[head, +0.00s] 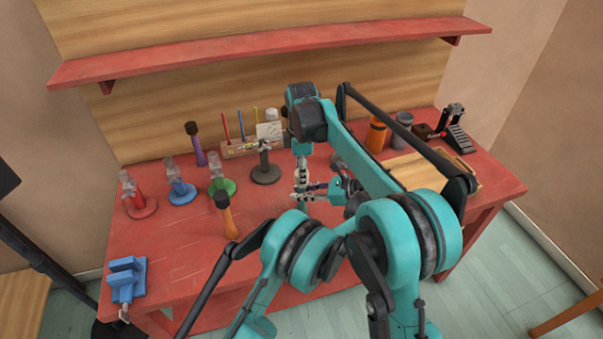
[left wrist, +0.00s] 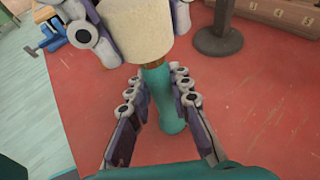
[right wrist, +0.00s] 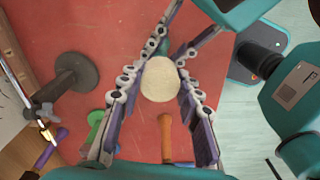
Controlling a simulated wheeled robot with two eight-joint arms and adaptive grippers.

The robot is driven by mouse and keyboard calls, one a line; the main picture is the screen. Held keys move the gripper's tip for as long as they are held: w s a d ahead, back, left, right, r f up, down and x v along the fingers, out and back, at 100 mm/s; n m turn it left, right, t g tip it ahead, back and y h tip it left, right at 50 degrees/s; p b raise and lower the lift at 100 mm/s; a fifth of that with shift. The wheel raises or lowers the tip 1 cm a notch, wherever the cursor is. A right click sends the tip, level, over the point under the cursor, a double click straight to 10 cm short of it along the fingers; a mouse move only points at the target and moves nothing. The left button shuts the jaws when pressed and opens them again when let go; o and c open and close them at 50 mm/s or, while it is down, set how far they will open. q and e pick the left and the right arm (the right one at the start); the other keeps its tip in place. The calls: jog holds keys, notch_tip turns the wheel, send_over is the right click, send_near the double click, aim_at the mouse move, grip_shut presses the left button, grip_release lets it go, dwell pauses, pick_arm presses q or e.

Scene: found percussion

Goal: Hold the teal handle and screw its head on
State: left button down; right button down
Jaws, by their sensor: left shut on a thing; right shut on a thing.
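The teal handle (left wrist: 172,108) stands between the fingers of my left gripper (left wrist: 158,105), which is shut on it. A brown wooden section (left wrist: 155,74) shows at the handle's top, just below the cream head (left wrist: 138,32). My right gripper (right wrist: 160,82) comes from above and is shut on the cream head, which shows as a round pale top (right wrist: 161,79) in the right wrist view. The head is in line above the handle. How far it is threaded on cannot be told. In the head view both grippers meet above the table's middle, with the left gripper (head: 307,191) roughly horizontal.
A dark round-based stand (head: 265,173) is close behind to the left. An orange-handled mallet (head: 228,218) lies nearer the front. Red, blue and green clamp stands (head: 180,188) and a blue vise (head: 126,280) occupy the left. A board (head: 415,170) lies right. The red shelf (head: 260,50) overhangs behind.

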jog(key=m, duration=2.1)
jog(key=shift+f+m, duration=0.1)
jog(key=shift+m, duration=0.2)
jog(key=m, duration=0.5)
jog(key=shift+m, duration=0.3)
jog(key=c, duration=1)
grip_release()
notch_tip(320, 180, up, 12)
